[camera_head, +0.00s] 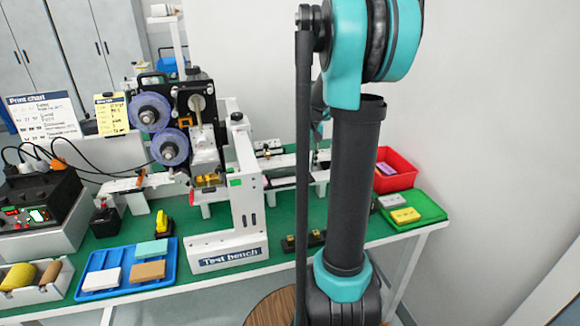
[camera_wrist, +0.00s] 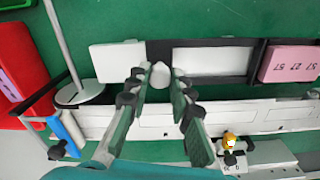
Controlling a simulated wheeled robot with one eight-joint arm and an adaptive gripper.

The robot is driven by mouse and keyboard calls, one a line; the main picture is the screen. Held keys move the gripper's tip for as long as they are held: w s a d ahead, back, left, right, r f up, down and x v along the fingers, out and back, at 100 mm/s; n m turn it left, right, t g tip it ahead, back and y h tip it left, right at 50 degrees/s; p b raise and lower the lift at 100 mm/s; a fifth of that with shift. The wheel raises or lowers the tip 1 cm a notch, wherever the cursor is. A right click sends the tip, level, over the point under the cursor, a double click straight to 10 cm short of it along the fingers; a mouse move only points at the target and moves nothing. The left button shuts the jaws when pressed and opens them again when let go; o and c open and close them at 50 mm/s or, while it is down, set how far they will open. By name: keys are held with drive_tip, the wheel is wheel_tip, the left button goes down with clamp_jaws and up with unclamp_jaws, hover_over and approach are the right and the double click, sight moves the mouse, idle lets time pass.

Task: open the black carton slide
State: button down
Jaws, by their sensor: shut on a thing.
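In the wrist view a black frame (camera_wrist: 257,62) with a pale inner panel lies along the white conveyor-like rail, and I take it for the black carton slide. A pale round knob (camera_wrist: 160,76) sits at its left end. My gripper (camera_wrist: 163,82) has its two fingertips on either side of this knob, closed on it. A pink carton (camera_wrist: 291,64) with printed digits sits at the slide's right end. A white flat piece (camera_wrist: 117,62) lies left of the slide. In the head view my own arm hides the gripper and most of the slide.
A red bin (camera_head: 404,177) and a green tray (camera_head: 428,207) stand at the right end of the table. The white Test bench machine (camera_head: 245,190) stands left of my arm. A blue tray (camera_head: 167,279) with several blocks lies front left. In the wrist view a thin post (camera_wrist: 62,42) rises at left.

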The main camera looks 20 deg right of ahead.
drive_tip(key=shift+d, duration=2.45)
drive_tip(key=c, duration=1.3)
unclamp_jaws()
drive_tip(key=shift+c, duration=0.2)
drive_tip(key=shift+r, duration=0.15)
wheel_tip(320, 180, up, 12)
drive_tip(key=shift+s, duration=0.1)
